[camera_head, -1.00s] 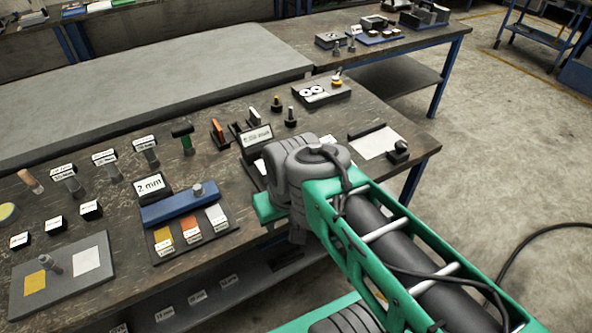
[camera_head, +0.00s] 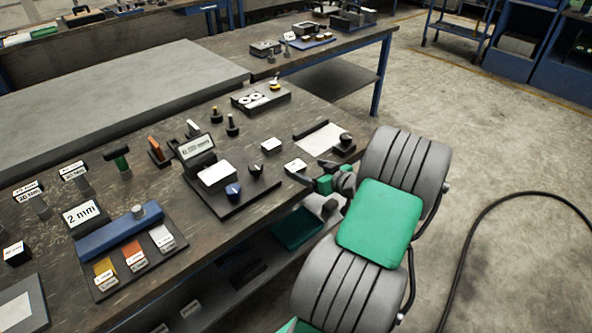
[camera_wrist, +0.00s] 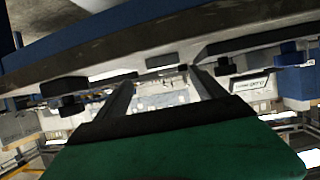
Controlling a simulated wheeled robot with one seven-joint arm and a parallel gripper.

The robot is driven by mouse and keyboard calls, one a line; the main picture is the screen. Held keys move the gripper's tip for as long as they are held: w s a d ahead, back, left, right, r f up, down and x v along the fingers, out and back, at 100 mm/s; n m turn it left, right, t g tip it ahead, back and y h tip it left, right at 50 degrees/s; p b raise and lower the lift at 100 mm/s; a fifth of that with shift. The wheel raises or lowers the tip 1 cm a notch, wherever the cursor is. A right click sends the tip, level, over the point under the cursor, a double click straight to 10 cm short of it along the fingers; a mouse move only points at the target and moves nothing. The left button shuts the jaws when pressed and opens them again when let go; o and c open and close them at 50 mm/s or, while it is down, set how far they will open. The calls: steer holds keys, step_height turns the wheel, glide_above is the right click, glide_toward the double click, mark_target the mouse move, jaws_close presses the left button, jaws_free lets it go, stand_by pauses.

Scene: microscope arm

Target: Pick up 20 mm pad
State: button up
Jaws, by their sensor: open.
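I cannot tell which item is the 20 mm pad; the small labels are too blurred to read. Candidates in the head view are small dark blocks with white tops: one at the far left (camera_head: 15,253), one near the middle (camera_head: 271,146) and one near the table's front edge (camera_head: 295,165). My gripper shows in the wrist view (camera_wrist: 158,84), its two dark fingers apart with nothing between them. In the head view my arm's end is at the table's front edge, close to the front block, with the fingers partly hidden by the arm.
The workbench (camera_head: 215,240) holds a blue bar on a tray with coloured pads (camera_head: 135,258), a "2 mm" sign (camera_head: 82,214), a device with a display (camera_head: 197,147) and a plate with a white sheet (camera_head: 320,140). The lower shelf (camera_head: 235,290) is below.

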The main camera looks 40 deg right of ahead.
mark_target(296, 165)
steer(key=x, duration=0.3)
steer(key=a+p+x, duration=0.1)
steer(key=x, duration=0.1)
steer(key=shift+w+d, duration=0.1)
steer(key=shift+w, duration=0.3)
steer(key=shift+w+d+f, duration=0.1)
steer(key=shift+w+f, duration=0.1)
steer(key=shift+w, duration=0.1)
steer(key=shift+c, duration=0.4)
jaws_close()
